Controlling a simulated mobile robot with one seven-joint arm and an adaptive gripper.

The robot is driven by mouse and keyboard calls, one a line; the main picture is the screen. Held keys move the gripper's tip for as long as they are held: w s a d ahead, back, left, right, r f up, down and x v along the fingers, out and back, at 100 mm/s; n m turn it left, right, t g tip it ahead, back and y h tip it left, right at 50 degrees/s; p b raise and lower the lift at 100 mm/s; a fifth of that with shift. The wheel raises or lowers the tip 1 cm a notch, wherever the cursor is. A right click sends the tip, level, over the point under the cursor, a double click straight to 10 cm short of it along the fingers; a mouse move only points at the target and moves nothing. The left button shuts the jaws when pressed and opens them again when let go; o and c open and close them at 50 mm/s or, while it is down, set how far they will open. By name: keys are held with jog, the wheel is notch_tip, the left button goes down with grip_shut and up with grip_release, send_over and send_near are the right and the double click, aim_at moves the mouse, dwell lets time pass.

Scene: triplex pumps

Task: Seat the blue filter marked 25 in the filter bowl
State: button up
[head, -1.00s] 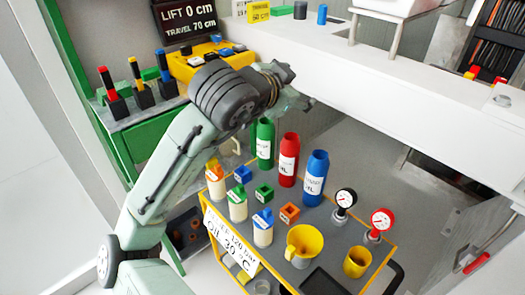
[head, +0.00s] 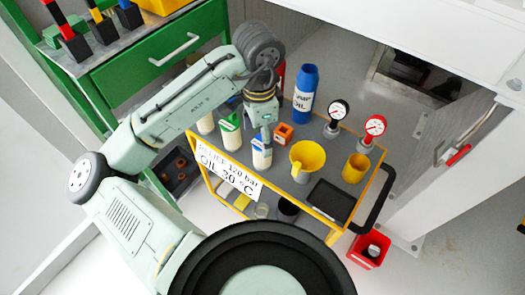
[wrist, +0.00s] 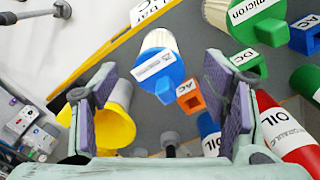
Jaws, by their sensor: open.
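The blue-topped filter (head: 262,157) has a pale body and stands upright on the grey top of the yellow-edged cart. In the wrist view its blue cap (wrist: 163,84) carries a white label that seems to read 25. My gripper (head: 262,122) points down just above this filter. In the wrist view the two fingers of my gripper (wrist: 166,85) are spread wide, with the cap between and beyond them and nothing held. I cannot make out the filter bowl for certain in either view.
Close by are an orange block (head: 283,133), a green-topped filter (head: 229,137), a yellow funnel (head: 307,158), a blue oil bottle (head: 304,95), two gauges and a yellow cup (head: 356,167). A black tray (head: 330,198) lies at the cart's front right. A red bin (head: 369,250) stands on the floor.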

jog(key=shift+d+f, duration=0.2)
jog(key=shift+f, duration=1.5)
jog(key=shift+d+f, duration=0.15)
jog(key=shift+f, duration=1.55)
jog(key=shift+c, duration=0.4)
jog(key=c, duration=1.3)
